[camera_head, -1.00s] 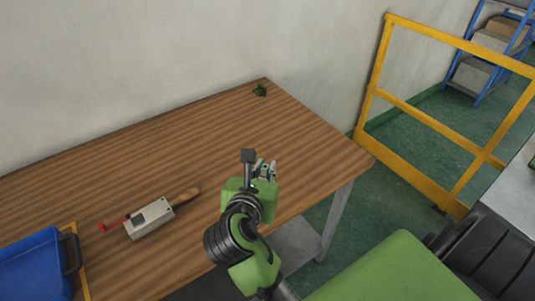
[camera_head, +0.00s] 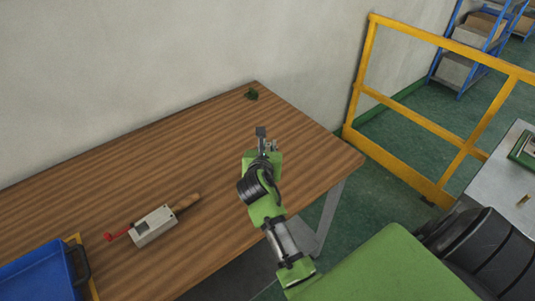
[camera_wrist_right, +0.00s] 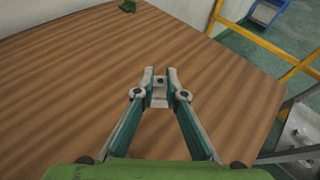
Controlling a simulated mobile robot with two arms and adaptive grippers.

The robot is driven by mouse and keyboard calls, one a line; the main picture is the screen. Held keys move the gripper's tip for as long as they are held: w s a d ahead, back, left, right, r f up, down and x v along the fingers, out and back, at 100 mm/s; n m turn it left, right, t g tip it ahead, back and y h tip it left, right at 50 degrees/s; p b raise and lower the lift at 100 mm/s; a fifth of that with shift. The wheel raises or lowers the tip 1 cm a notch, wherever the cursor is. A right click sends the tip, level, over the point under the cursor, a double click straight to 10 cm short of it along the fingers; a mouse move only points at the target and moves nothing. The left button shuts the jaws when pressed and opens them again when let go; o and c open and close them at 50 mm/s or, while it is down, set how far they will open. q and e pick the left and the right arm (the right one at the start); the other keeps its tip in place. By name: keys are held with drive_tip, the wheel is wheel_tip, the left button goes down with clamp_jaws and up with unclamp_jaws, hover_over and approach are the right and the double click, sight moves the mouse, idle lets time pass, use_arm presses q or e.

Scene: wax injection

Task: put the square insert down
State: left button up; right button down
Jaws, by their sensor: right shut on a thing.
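My right gripper (camera_head: 270,146) is over the right part of the wooden table, and its arm reaches in from the bottom. In the right wrist view the two fingers (camera_wrist_right: 160,76) are shut on a small grey metal block, the square insert (camera_wrist_right: 159,96). The insert sits between the fingertips, with bare wood around it. I cannot tell whether it touches the table or hangs just above it. In the head view the insert is too small to make out. My left gripper is not in view.
The table (camera_head: 150,160) is mostly clear. A small dark green object (camera_head: 251,94) lies near its back corner. A grey block tool (camera_head: 153,226) with a wooden handle and red end lies left, beside a blue bin (camera_head: 38,274). A yellow barrier (camera_head: 400,114) stands right.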

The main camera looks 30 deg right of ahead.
drive_tip(key=shift+w+d+f, duration=0.25)
drive_tip(key=shift+w+f, duration=0.25)
drive_tip(key=shift+f, duration=0.1)
drive_tip(key=shift+w+f, duration=0.2)
drive_tip(key=shift+f, duration=1.6)
drive_tip(key=shift+d+f, duration=0.1)
drive_tip(key=shift+f, duration=0.05)
drive_tip(key=c, duration=2.1)
unclamp_jaws()
